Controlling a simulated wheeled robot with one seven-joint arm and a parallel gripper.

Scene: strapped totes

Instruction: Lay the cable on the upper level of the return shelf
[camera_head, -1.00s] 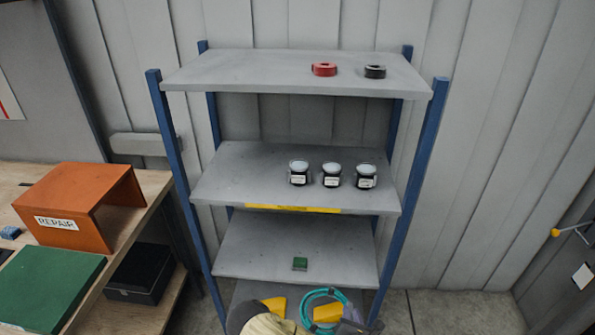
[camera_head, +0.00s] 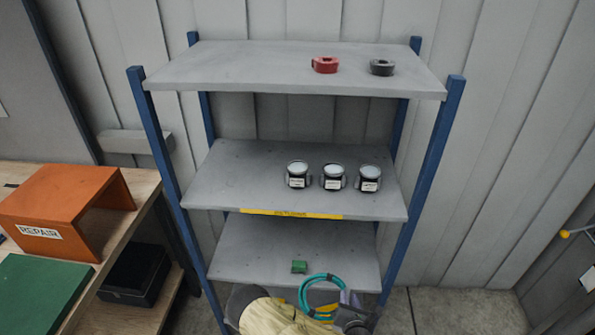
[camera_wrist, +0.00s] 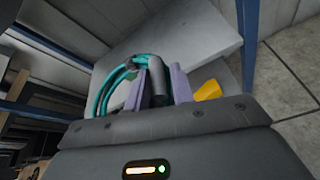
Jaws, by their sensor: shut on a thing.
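The teal cable (camera_head: 311,286) is a coiled loop at the bottom of the head view, in front of the shelf's lower boards. My gripper (camera_head: 350,306) is shut on it. In the wrist view the cable (camera_wrist: 104,92) loops out to the left of the purple fingers of my gripper (camera_wrist: 160,78), with a dark grey piece between them. The return shelf has blue posts and grey boards. Its top board (camera_head: 240,66) holds a red roll and a black roll. The middle board (camera_head: 235,180) has a yellow label (camera_head: 290,214), its text too small to read surely.
Several dark jars, among them one at the left (camera_head: 297,175), stand on the middle board, whose left part is bare. A green block (camera_head: 299,267) lies on the board below. A bench with an orange REPAIR stand (camera_head: 45,230) and a green mat (camera_head: 35,290) is at left.

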